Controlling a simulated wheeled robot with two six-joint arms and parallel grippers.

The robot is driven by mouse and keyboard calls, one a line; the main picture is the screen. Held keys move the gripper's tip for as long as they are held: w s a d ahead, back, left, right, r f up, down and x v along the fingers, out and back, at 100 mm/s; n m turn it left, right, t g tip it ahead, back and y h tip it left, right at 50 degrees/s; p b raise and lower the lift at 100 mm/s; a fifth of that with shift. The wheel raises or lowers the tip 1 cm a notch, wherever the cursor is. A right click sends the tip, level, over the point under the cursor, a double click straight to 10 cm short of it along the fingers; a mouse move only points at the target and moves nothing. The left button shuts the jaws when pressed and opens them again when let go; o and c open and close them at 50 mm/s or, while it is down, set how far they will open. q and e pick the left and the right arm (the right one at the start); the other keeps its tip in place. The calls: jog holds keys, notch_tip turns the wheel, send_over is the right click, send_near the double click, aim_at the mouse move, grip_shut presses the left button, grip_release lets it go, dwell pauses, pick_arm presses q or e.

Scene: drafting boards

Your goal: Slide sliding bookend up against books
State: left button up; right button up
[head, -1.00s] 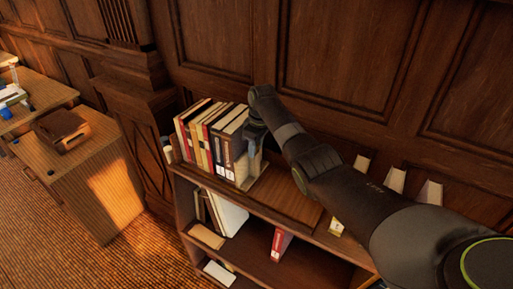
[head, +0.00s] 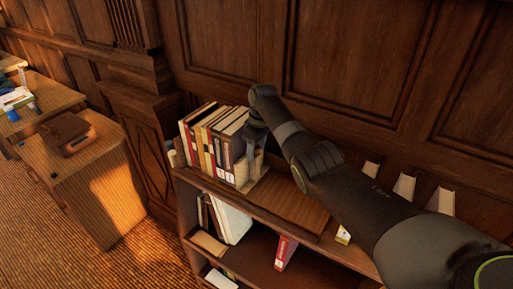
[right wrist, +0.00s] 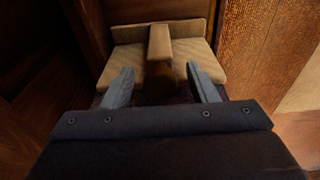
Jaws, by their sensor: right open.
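A row of upright books (head: 212,140) with red, cream and dark spines stands at the left of the shelf top. The light wooden sliding bookend (head: 250,176) is at the right end of the row, partly hidden by my right gripper (head: 256,142). I cannot tell whether it touches the last book. In the right wrist view the bookend (right wrist: 120,65) shows a flat plate and a raised middle rib. The right gripper (right wrist: 160,88) is open, its fingers on either side of the rib's near end, not visibly clamped on it. My left gripper is out of view.
A red book (head: 285,250) and other volumes stand on lower shelves. Several pale objects (head: 404,186) stand at the back right. A panelled wall is close behind; a desk (head: 80,170) is at left.

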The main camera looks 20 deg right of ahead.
notch_tip(320, 180, up, 3)
jog(key=shift+f+p, duration=0.2)
jog(key=shift+p, duration=0.9)
jog(key=shift+r, duration=0.3)
jog(key=shift+s+d+r, duration=0.1)
jog(key=shift+s+r, duration=0.05)
jog(key=shift+r, duration=0.9)
jog(key=shift+s+d+r, duration=0.15)
jog(key=shift+s+r, duration=0.05)
jog(key=shift+r, duration=0.9)
jog(key=shift+s+d+r, duration=0.1)
jog(key=shift+s+r, duration=0.05)
jog(key=shift+r, duration=0.9)
jog(key=shift+f, duration=0.15)
